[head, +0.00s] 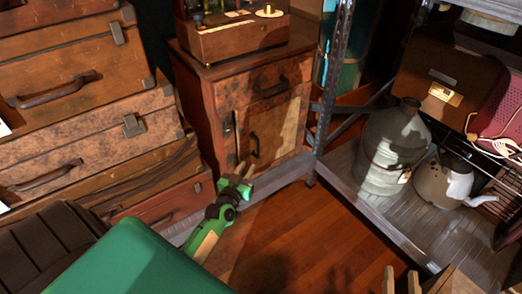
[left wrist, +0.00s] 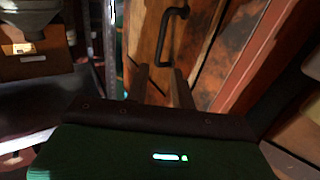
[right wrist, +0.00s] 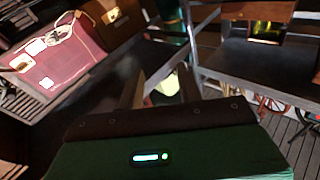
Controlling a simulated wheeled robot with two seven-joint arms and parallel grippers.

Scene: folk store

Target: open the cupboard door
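The wooden cupboard (head: 205,110) stands at the back centre in the head view, with a drawer on top and a door (head: 285,130) below. The door looks shut, and its dark handle (head: 254,146) runs upright near its left side. My left gripper (head: 243,170) is low in front of the door, just below and left of the handle. In the left wrist view the handle (left wrist: 168,35) is beyond the fingertips (left wrist: 160,78), which are apart with nothing between them. My right gripper (head: 402,278) is at the lower right, open and empty, away from the cupboard.
Stacked suitcases (head: 85,130) fill the left side. A metal shelf (head: 350,190) with a large jug (head: 392,150) and a kettle (head: 443,180) stands at the right. Its post is close to the cupboard's right side. Wooden floor (head: 300,235) is clear in front.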

